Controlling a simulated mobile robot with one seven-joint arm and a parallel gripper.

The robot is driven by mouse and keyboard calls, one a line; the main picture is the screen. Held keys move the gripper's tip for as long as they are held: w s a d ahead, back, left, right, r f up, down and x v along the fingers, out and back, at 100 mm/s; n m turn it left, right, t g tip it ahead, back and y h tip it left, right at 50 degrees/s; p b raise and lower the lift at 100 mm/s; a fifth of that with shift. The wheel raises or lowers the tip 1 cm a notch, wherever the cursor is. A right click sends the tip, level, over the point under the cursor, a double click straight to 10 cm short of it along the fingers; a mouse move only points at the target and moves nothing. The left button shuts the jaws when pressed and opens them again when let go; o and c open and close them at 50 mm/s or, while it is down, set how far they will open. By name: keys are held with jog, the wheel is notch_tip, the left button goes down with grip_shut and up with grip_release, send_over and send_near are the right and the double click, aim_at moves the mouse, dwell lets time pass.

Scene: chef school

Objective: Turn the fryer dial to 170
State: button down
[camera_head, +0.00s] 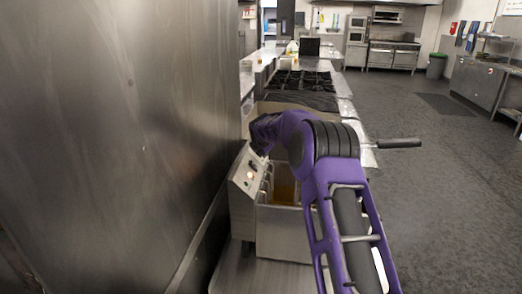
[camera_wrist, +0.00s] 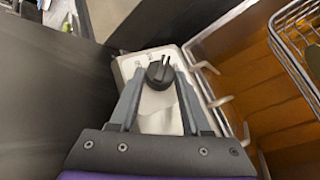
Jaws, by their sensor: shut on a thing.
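The fryer dial (camera_wrist: 159,73) is a round black knob with a raised grip bar, on the fryer's pale control panel (camera_wrist: 133,66). My gripper (camera_wrist: 160,75) is at the dial, with its two grey fingers on either side and their tips shut on it. The dial's numbers are too small to read. In the head view the fryer (camera_head: 284,232) stands low beside the steel wall, with its sloped panel (camera_head: 245,172) facing up and a lit spot on it. My purple arm reaches over the fryer there and hides the dial and gripper.
Brown oil fills the fryer vat (camera_wrist: 262,85), with a wire basket (camera_wrist: 300,45) at its right. A tall steel wall (camera_head: 120,130) stands close on the left. A stove (camera_head: 303,82) lies beyond the fryer. Open floor (camera_head: 440,200) is on the right.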

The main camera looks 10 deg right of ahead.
jog(key=shift+c, duration=1.8)
grip_release()
jog(key=v, duration=1.7)
jog(key=shift+r, duration=0.15)
jog(key=shift+s+b, duration=0.1)
jog(key=shift+b, duration=0.2)
